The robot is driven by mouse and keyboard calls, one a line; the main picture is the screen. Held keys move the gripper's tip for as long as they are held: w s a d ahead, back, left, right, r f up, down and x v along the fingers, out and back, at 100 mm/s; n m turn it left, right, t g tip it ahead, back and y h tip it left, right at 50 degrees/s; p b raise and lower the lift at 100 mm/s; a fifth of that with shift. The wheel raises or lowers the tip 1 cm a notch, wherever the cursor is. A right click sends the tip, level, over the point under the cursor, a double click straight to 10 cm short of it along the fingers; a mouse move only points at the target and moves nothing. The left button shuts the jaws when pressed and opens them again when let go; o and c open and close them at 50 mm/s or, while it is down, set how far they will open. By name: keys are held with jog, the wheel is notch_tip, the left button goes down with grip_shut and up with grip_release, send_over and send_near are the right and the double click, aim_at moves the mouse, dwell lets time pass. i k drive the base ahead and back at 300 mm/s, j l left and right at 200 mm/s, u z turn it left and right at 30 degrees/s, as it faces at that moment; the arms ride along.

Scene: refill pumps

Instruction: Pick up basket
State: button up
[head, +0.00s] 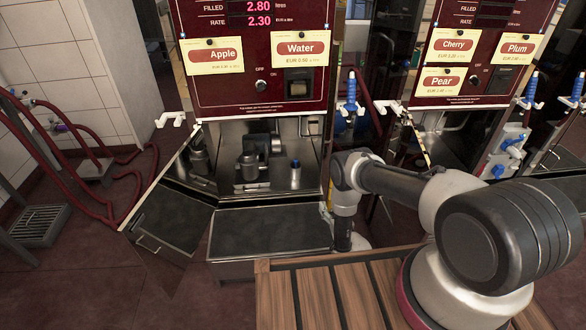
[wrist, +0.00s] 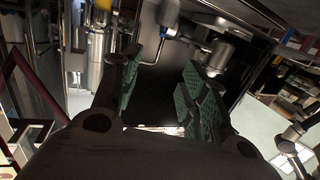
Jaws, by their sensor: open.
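I cannot make out a basket for certain in either view. My gripper (wrist: 163,90) shows in the wrist view with its two green-padded fingers spread apart and nothing visible between the pads. A dark flat surface (wrist: 160,65) lies beyond the fingertips; what it belongs to is unclear. In the head view my arm reaches left from its base and bends down in front of the dispensers.
A dispenser with Apple and Water labels (head: 300,48) has an open bay holding metal parts (head: 250,165) and an open lower door (head: 165,225). The Cherry, Plum and Pear dispenser (head: 455,45) stands right. Red hoses (head: 95,165) hang left. Tiled floor (head: 70,290) is clear front left.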

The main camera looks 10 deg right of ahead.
aim_at(296, 168)
jog(key=i+j, duration=0.2)
jog(key=i, duration=0.25)
jog(key=i+j, duration=0.15)
jog(key=i, duration=0.3)
